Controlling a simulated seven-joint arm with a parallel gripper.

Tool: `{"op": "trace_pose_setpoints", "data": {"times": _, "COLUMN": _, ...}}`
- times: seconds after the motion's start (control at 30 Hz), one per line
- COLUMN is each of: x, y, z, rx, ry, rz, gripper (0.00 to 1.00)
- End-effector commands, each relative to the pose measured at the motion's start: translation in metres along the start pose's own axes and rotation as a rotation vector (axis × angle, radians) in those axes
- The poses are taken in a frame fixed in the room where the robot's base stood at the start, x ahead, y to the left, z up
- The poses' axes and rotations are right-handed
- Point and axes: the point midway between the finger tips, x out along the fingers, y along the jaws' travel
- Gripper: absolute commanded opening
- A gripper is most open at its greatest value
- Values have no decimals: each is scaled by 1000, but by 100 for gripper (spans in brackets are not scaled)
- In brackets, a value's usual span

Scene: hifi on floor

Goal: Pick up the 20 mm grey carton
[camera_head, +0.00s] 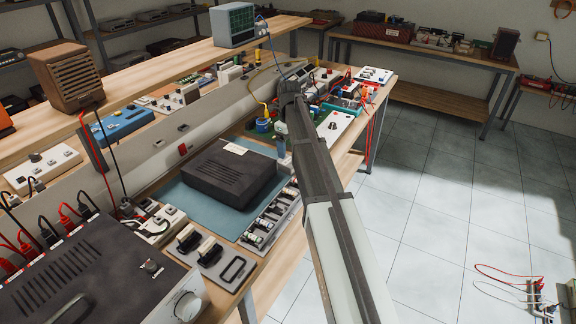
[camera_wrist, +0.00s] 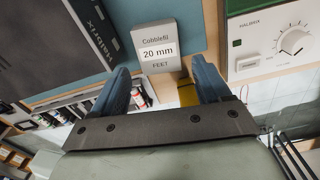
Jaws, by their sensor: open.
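The grey carton (camera_wrist: 160,68) stands out in the wrist view, with a white "20 mm" label and the word "FEET" below it. My gripper (camera_wrist: 162,70) is open, its two blue fingers spread apart. The carton's near end lies between the fingertips, with gaps on both sides; most of it extends beyond them. I cannot tell the height between the fingers and the carton.
A black hifi unit (camera_head: 230,174) lies on a blue mat (camera_head: 190,203), left of the carton. A white dial box (camera_wrist: 275,40) stands close on the right. Small parts fill a tray (camera_head: 270,218) near the bench's front edge. Cables and instruments crowd the back.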

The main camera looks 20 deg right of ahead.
Motion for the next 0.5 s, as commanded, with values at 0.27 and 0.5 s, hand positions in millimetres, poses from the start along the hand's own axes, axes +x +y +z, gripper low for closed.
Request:
{"op": "trace_pose_setpoints", "data": {"times": 0.27, "x": 18, "y": 0, "z": 0, "rx": 0, "ry": -1, "rz": -1, "gripper": 77}}
{"op": "trace_pose_setpoints", "data": {"times": 0.5, "x": 33, "y": 2, "z": 1, "rx": 0, "ry": 0, "rz": 0, "gripper": 77}}
